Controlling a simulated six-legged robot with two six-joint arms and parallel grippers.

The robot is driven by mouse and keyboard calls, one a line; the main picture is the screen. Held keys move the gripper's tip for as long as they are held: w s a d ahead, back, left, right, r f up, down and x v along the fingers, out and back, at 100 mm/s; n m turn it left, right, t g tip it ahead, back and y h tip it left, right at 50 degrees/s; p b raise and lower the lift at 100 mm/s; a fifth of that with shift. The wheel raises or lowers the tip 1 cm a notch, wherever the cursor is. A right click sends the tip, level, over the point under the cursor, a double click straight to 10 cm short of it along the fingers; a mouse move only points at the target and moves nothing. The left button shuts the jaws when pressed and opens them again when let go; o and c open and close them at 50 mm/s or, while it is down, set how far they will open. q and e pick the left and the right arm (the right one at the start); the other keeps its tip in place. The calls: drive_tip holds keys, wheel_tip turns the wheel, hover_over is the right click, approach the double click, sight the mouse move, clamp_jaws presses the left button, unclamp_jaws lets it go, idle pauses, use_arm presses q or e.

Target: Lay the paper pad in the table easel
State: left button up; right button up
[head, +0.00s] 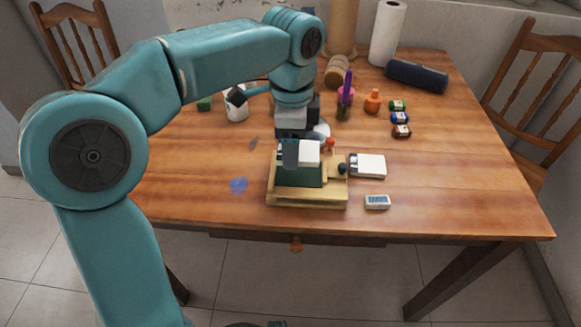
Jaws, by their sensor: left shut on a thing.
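The table easel (308,203) is a low wooden frame with a dark green bed, near the front middle of the table. My left gripper (299,155) comes down over the easel's back part and is shut on a small white block that looks like the paper pad (310,148). The pad shows over the green bed; I cannot tell whether it touches it. The fingers hide part of the pad and of the easel's back. A second white pad-like block (369,165) lies just right of the easel. My right gripper is not in view.
A small grey device with a display (377,202) lies right of the easel. The table's right front is clear.

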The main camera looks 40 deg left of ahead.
sight(291, 173)
use_arm(q)
drive_tip(key=shift+f+b, duration=0.75)
drive_tip(key=shift+f, duration=1.6)
drive_tip(key=shift+f, duration=0.2)
drive_tip(key=o, duration=1.1)
drive_tip(key=shift+c, duration=0.2)
wheel_tip(291, 173, up, 12)
drive_tip(key=p, duration=0.4)
drive_tip(key=shift+r, duration=0.25)
